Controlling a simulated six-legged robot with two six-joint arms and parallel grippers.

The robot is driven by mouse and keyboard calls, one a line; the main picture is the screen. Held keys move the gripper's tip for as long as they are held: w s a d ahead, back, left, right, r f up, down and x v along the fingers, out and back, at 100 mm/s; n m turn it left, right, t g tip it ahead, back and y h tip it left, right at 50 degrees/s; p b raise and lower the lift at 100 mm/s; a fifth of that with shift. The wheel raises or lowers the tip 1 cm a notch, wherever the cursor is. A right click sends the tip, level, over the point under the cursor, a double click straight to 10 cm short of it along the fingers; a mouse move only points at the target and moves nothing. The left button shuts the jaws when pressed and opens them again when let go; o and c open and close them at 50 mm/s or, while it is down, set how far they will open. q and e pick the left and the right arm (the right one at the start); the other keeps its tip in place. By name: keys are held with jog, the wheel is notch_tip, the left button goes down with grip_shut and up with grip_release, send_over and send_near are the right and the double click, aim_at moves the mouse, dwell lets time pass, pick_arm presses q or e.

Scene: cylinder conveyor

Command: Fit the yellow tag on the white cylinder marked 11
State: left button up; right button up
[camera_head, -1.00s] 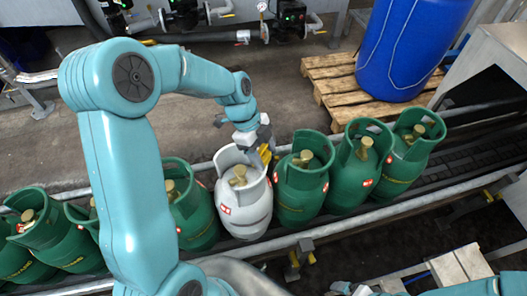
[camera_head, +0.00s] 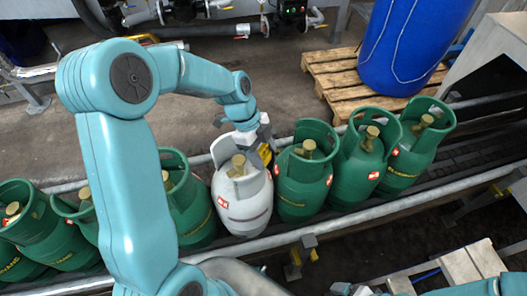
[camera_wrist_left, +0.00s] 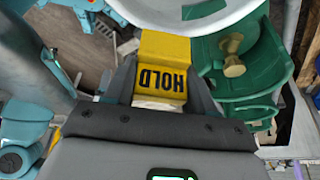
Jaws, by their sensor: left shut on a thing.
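The white cylinder (camera_head: 245,208) stands upright in the row, with a red-and-white label on its front and a brass valve inside its collar. My left gripper (camera_head: 265,149) is at the far right side of that collar, shut on the yellow tag (camera_head: 267,154). In the left wrist view, the yellow tag (camera_wrist_left: 160,65) reads HOLD and sits between the fingers of my left gripper (camera_wrist_left: 160,88). Its far end meets the edge of the white collar (camera_wrist_left: 205,14) in the picture; I cannot tell whether it hooks over it. The number 11 is not readable. My right gripper is not clearly visible.
Green cylinders stand close on both sides, the nearest right one (camera_head: 303,185) beside my left gripper. Conveyor rails (camera_head: 390,212) run in front and behind. A blue drum (camera_head: 410,45) stands on a wooden pallet (camera_head: 330,72) behind. Floor behind the row is open.

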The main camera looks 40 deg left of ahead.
pick_arm(q)
jog(key=shift+b, duration=0.75)
dwell(1.5)
jog(key=shift+f+b, duration=1.8)
jog(key=shift+f, duration=0.05)
jog(key=shift+r, duration=0.15)
jog(key=shift+r+p, duration=0.8)
jog(key=shift+r, duration=0.65)
jog(key=shift+b, duration=0.65)
dwell(0.6)
jog(key=shift+f, duration=0.25)
jog(key=shift+f+b, duration=0.35)
jog(key=shift+b, duration=0.2)
jog(key=shift+f+b, duration=0.4)
